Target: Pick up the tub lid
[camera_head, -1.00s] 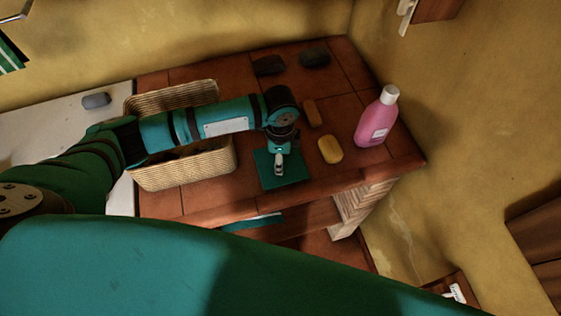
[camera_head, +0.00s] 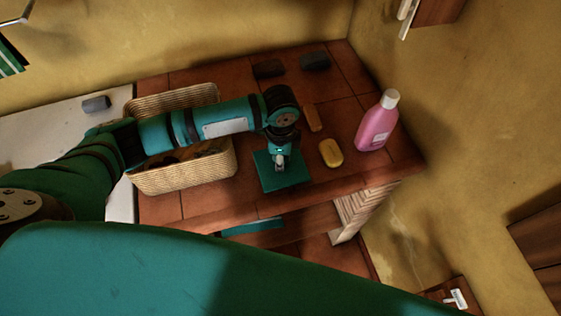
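A flat teal square, which I take to be the tub lid (camera_head: 291,181), is at the front of the tiled counter. My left arm reaches in from the left over the basket. My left gripper (camera_head: 280,164) points down at the lid's back middle part and covers some of it. The fingertips are small and dark here, so I cannot tell whether they are open, shut or gripping the lid. My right gripper is not in view.
A wicker basket (camera_head: 186,180) stands left, partly under my arm. A yellow soap bar (camera_head: 331,153), a brown bar (camera_head: 313,118) and a pink bottle (camera_head: 376,124) stand to the right. Two dark blocks (camera_head: 268,68) (camera_head: 315,62) lie at the back. A grey block (camera_head: 96,104) lies on the white counter.

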